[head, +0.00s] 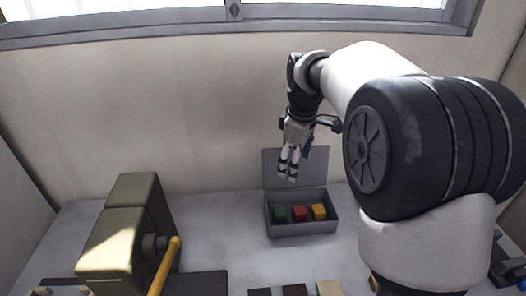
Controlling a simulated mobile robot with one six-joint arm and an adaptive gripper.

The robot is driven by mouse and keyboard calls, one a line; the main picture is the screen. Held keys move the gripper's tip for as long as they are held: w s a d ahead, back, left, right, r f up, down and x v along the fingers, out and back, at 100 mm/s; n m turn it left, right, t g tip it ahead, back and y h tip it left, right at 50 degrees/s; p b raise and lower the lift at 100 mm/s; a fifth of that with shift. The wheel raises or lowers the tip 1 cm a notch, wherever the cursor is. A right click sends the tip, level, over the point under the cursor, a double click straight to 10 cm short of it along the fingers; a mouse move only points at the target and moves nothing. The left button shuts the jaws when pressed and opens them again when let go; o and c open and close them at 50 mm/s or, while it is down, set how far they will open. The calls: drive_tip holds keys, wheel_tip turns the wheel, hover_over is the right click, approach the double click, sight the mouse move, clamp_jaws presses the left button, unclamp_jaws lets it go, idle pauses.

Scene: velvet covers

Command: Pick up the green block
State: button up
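The green block (280,213) lies in a grey open box (301,230), at the left end of a row. A red block (299,213) is beside it in the middle, and a yellow block (319,211) is at the right. My gripper (288,174) hangs above the box, pointing down, near its raised lid and over its left part. It is apart from the blocks, with nothing visible held. The fingers look close together, but the view is too small to tell whether they are open or shut.
The grey lid (282,168) stands up at the back of the box. A large olive machine (112,240) with a yellow handle (164,265) stands at the left. Flat dark and beige pieces (329,289) lie at the front edge. The table between machine and box is clear.

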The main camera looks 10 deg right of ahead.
drive_tip(key=w+f+n, duration=0.3)
drive_tip(key=w+f, duration=0.3)
drive_tip(key=n+g+b, duration=0.2)
drive_tip(key=n+b, duration=0.1)
drive_tip(key=n, duration=0.1)
hover_over(280, 211)
drive_tip(key=f, duration=2.4)
drive_tip(key=shift+s+d, duration=0.15)
drive_tip(key=shift+d, duration=0.15)
drive_tip(key=shift+a+f+b, duration=0.15)
drive_tip(key=shift+f+b, duration=0.25)
drive_tip(key=shift+f, duration=1.1)
drive_tip(key=shift+a+f+b, duration=0.1)
drive_tip(key=shift+f+b, duration=0.3)
drive_tip(key=shift+f, duration=1.05)
drive_tip(key=shift+r, duration=0.1)
drive_tip(key=c, duration=1.2)
drive_tip(key=shift+r, duration=0.1)
